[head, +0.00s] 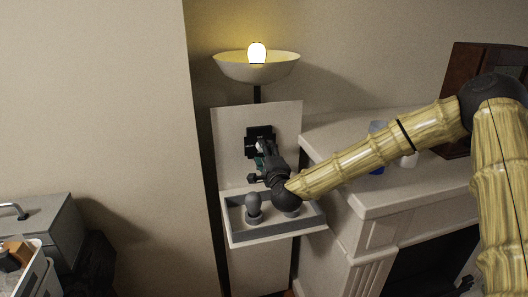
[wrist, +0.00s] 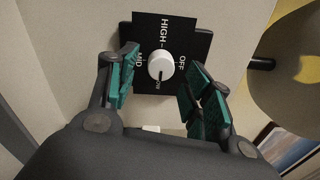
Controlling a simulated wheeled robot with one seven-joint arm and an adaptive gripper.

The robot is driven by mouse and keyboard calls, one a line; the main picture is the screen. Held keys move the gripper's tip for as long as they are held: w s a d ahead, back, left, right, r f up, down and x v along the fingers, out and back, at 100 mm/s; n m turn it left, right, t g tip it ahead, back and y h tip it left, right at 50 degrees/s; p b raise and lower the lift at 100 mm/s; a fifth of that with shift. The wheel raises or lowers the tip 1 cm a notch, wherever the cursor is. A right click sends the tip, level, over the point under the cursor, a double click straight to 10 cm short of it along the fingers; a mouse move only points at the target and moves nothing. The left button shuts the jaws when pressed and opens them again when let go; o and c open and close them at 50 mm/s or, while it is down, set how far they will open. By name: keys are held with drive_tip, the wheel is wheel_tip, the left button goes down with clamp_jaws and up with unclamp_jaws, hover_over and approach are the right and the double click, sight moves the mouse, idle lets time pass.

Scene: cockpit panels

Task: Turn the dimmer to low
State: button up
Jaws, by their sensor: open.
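The dimmer is a white round knob (wrist: 160,66) on a black plate (wrist: 190,38) in the wrist view. The plate reads HIGH, MID and OFF, with a partly hidden label at the knob's lower edge. A small dark mark shows on the knob near that label; I cannot tell the exact setting. My gripper (wrist: 158,72) is open, with teal-padded fingers on either side of the knob and gaps visible. In the head view my gripper (head: 262,158) is in front of the black plate (head: 252,133) and covers much of it. The lamp bulb (head: 257,53) glows brightly in its white bowl (head: 245,72).
Below the panel, a grey tray (head: 240,237) holds a spare grey bulb (head: 254,205) and another partly hidden object. A white mantel (head: 350,128) with blue and white cups stands on the right. A grey cabinet (head: 45,222) is at lower left.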

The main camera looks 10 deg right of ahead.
drive_tip(key=s, duration=1)
drive_tip(key=shift+d+f, duration=0.2)
